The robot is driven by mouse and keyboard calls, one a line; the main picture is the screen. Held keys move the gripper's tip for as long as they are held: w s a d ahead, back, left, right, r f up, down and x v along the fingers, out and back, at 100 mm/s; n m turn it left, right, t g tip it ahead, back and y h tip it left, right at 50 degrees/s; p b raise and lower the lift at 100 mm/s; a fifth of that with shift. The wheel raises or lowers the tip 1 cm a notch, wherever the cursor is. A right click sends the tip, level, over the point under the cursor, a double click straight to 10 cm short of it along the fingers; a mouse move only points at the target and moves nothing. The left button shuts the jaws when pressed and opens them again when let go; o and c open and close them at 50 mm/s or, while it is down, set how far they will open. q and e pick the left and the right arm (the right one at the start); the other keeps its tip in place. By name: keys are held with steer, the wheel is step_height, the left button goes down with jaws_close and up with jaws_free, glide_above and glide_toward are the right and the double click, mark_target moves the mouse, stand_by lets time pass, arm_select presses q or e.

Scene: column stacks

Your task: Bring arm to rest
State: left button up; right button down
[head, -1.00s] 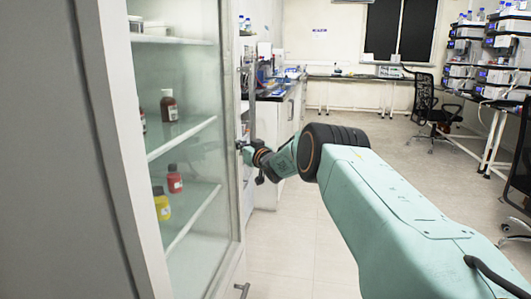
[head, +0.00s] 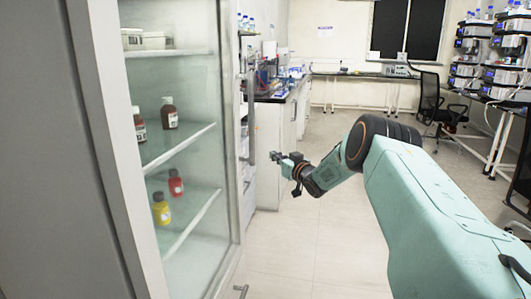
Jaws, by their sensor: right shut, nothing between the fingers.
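My right arm comes in from the lower right in the head view and reaches toward the middle. Its gripper (head: 276,157) is small and dark at the end of the arm, shut and empty. It stands apart from the glass-fronted cabinet (head: 172,52), to the right of the door's handle edge, over the aisle. My left gripper and left arm are not in view.
The cabinet holds brown bottles (head: 169,112), a red bottle (head: 175,183) and a yellow bottle (head: 160,209) on its shelves. A black chair (head: 430,98) stands at the right back. The floor (head: 300,255) between is clear.

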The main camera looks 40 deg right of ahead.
steer(key=shift+s+r, duration=0.1)
steer(key=shift+s, duration=0.15)
